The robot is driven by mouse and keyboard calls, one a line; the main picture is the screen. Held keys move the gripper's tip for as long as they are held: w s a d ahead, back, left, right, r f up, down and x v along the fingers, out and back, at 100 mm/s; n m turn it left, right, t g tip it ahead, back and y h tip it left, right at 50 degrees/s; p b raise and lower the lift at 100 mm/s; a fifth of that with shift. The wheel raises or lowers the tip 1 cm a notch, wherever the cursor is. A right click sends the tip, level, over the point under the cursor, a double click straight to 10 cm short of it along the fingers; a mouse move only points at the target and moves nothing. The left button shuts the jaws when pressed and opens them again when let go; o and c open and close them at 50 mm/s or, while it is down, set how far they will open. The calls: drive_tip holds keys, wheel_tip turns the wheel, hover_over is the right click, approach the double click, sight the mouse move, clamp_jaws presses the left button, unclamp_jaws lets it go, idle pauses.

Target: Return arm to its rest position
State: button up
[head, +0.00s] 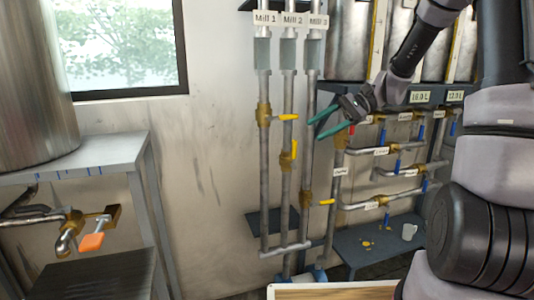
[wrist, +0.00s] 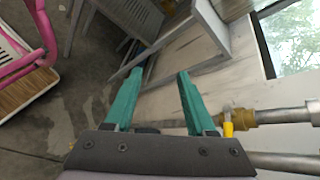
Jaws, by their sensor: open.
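My gripper (head: 332,122) has teal fingers and is open and empty. In the head view it is raised in front of the Mill pipes, close to the Mill 3 pipe (head: 307,150). In the wrist view the two fingers of my gripper (wrist: 158,92) are spread apart with nothing between them. A brass valve with a yellow handle (wrist: 228,128) is just right of the right finger there; I cannot tell if they touch. My arm reaches in from the right side of the head view.
Pipes labelled Mill 1 (head: 264,150) and Mill 2 (head: 286,190) carry yellow-handled valves. Blue-handled valves (head: 388,216) sit on side pipes. A grey table (head: 100,150) bears a metal tank (head: 35,90). A pink-framed cart (wrist: 45,45) shows in the wrist view.

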drive_tip(key=s+d+r+n+t+h, duration=0.1)
drive_tip(key=s+d+r+t+h, duration=0.3)
drive_tip(key=s, duration=0.5)
drive_tip(key=s+d+r+n+t+h, duration=0.2)
drive_tip(key=s+d+r+t+h, duration=0.2)
drive_tip(key=s, duration=0.5)
drive_tip(key=shift+d+r+n+t+h, duration=0.3)
drive_tip(key=shift+d+r+h, duration=0.55)
drive_tip(key=shift+r+h, duration=0.35)
drive_tip(key=shift+s, duration=0.1)
